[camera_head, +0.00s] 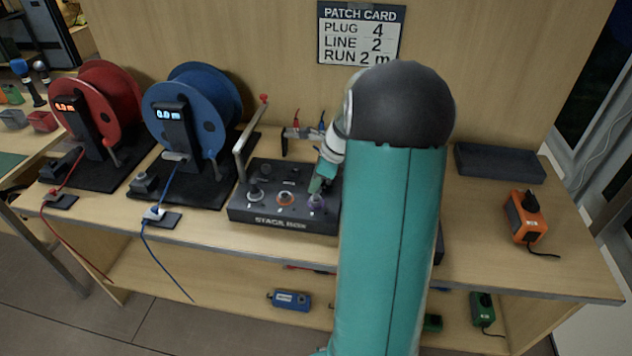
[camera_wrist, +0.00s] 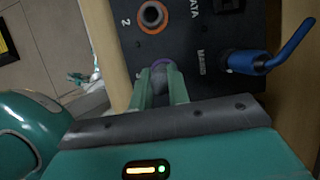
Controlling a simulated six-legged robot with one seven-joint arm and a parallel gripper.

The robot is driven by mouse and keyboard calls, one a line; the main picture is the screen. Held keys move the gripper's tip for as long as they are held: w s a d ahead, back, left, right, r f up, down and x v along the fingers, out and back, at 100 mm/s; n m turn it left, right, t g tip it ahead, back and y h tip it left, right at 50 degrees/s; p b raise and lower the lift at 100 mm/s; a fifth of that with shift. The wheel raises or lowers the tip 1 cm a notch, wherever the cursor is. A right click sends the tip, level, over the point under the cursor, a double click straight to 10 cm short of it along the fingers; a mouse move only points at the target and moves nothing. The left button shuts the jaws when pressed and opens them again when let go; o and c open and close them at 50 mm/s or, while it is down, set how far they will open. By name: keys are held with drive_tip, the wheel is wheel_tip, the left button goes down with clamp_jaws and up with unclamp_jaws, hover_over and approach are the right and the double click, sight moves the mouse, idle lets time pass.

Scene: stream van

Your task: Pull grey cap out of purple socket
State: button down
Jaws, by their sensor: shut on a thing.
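The purple socket (camera_head: 318,206) is at the right end of the front row on the dark stage box (camera_head: 282,221). In the wrist view the purple socket (camera_wrist: 163,62) shows as a ring just beyond my fingertips. My gripper (camera_wrist: 162,83) is shut on the grey cap (camera_wrist: 160,74), whose small visible part lies between the two green fingers at the socket. The fingers hide most of the cap, so I cannot tell how deep it sits. In the head view my gripper (camera_head: 319,184) reaches down to the box from behind my arm.
An orange-ringed socket (camera_wrist: 152,17) marked 2 is beside the purple one. A blue bent part (camera_wrist: 285,52) sticks out near the box's edge. Blue (camera_head: 205,100) and red (camera_head: 103,100) reels stand left. A dark tray (camera_head: 500,163) and orange device (camera_head: 525,216) are right.

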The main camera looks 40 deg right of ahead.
drive_tip(key=shift+r, duration=0.15)
drive_tip(key=shift+r, duration=1.35)
